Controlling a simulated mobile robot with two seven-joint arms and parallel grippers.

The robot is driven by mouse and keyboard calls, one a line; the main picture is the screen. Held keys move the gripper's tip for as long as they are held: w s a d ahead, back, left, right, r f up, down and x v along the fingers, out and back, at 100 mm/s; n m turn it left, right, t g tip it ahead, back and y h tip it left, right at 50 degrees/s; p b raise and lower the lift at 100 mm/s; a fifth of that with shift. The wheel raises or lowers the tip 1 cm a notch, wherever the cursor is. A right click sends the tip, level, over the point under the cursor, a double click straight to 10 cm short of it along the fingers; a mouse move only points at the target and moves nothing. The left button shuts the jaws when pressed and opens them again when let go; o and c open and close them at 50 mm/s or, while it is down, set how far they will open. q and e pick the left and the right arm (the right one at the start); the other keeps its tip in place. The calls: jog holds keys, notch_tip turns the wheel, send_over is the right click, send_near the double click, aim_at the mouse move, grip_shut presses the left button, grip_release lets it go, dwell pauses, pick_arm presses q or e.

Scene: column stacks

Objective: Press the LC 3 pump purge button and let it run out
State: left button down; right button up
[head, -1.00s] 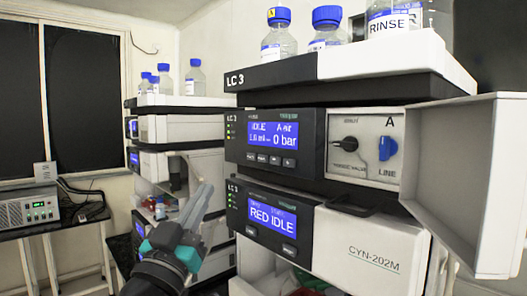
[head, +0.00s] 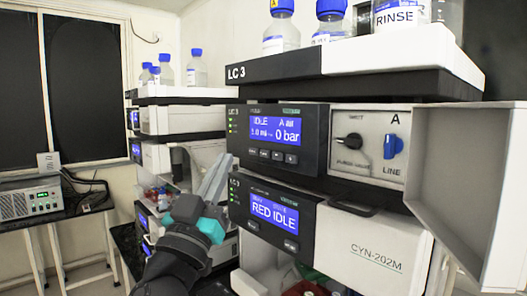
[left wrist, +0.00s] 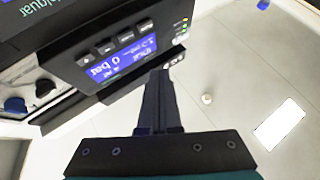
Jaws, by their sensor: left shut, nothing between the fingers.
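The LC 3 pump module (head: 275,135) faces me in the head view. Its blue display (head: 276,128) reads IDLE and 0 bar, with a row of small dark buttons (head: 271,155) below. Their labels are too small to read surely. My left gripper (head: 218,170) is shut and empty, left of the pump's front. In the left wrist view the closed fingers (left wrist: 160,82) point toward the pump's panel, seen upside down, beside the display (left wrist: 115,62). The buttons (left wrist: 104,46) show there too; I cannot tell any contact. My right gripper is not in view.
A black purge-valve knob (head: 349,141) and a blue knob (head: 392,146) sit right of the display. A white door (head: 460,190) stands open at the right. A lower module (head: 275,214) reads RED IDLE. Bottles (head: 330,25) stand on top. Another stack (head: 180,125) stands behind.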

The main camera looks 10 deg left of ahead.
aim_at(261, 145)
pick_arm(q)
jog(key=shift+w+d+b, duration=0.15)
jog(key=shift+w+d, duration=0.7)
jog(key=shift+w, duration=0.25)
jog(key=shift+w+d+b, duration=0.15)
jog(key=shift+w+d, duration=0.7)
jog(key=shift+w, duration=0.25)
jog(key=shift+w+d, duration=0.1)
dwell(0.4)
jog(key=shift+w+d+b, duration=0.15)
jog(key=shift+w+b, duration=0.1)
jog(key=shift+b, duration=0.05)
jog(key=shift+w+d, duration=0.25)
jog(key=shift+w, duration=0.05)
dwell(0.6)
jog(key=shift+s+a, duration=0.1)
jog(key=shift+s, duration=0.05)
jog(key=shift+s+a, duration=0.45)
jog(key=shift+s, duration=0.1)
dwell(0.3)
